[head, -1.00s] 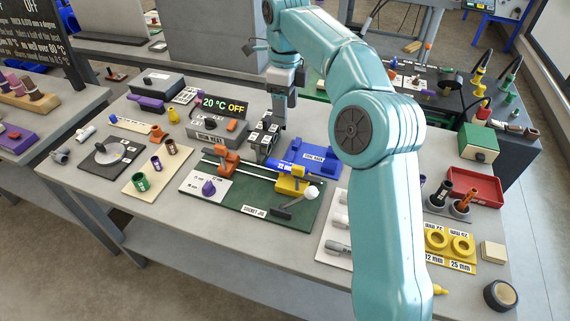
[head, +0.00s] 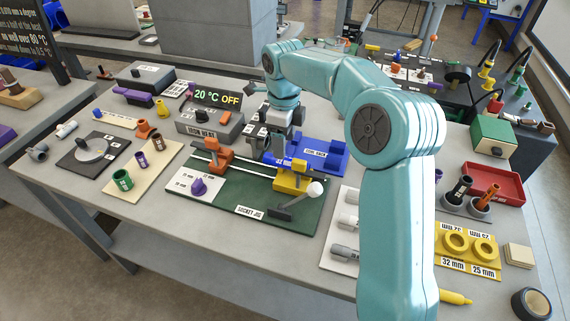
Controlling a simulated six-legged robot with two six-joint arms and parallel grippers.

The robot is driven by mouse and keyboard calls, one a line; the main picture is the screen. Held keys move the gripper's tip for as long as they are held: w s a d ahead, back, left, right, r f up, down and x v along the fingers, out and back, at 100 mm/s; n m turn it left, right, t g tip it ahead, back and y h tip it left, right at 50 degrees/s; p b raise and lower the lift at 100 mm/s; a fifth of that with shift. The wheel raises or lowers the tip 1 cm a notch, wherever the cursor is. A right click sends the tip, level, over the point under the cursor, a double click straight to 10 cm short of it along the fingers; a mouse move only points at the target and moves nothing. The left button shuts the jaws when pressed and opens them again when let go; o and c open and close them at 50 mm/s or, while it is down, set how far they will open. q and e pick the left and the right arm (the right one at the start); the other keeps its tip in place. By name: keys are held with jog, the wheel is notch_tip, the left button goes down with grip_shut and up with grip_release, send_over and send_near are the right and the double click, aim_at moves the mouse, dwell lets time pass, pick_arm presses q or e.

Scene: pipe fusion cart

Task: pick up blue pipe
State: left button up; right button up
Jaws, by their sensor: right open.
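The blue pipe (head: 276,159) appears as a short blue length just behind the yellow clamp (head: 291,178) of the green socket jig (head: 300,219). It is partly hidden by my gripper, and its ends are hard to make out. My right gripper (head: 279,150) points down over the jig, close to the pipe, with its jaws open. Whether its fingers stand around the pipe or just above it cannot be told. My left gripper is out of view.
A blue cool rack (head: 325,158) stands right behind the jig. An orange clamp (head: 217,156) and the grey heater box (head: 207,129), reading "20 °C OFF", stand to the left. My right arm covers the table's right middle. A red tray (head: 493,182) lies farther right.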

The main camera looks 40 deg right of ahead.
aim_at(287, 159)
jog(key=shift+s+a+f, duration=0.15)
jog(key=shift+s, duration=0.3)
jog(key=shift+s+a+f, duration=0.1)
jog(key=shift+s+a, duration=0.05)
jog(key=shift+s, duration=0.25)
jog(key=f, duration=0.4)
jog(key=shift+w+d+f, duration=0.15)
jog(key=shift+w+f, duration=0.1)
jog(key=shift+w, duration=0.15)
jog(key=shift+s, duration=0.4)
jog(key=shift+w+f, duration=0.15)
jog(key=shift+w, duration=0.15)
jog(key=c, duration=1.1)
jog(key=shift+s, duration=0.2)
jog(key=shift+c, duration=0.2)
jog(key=shift+w, duration=0.1)
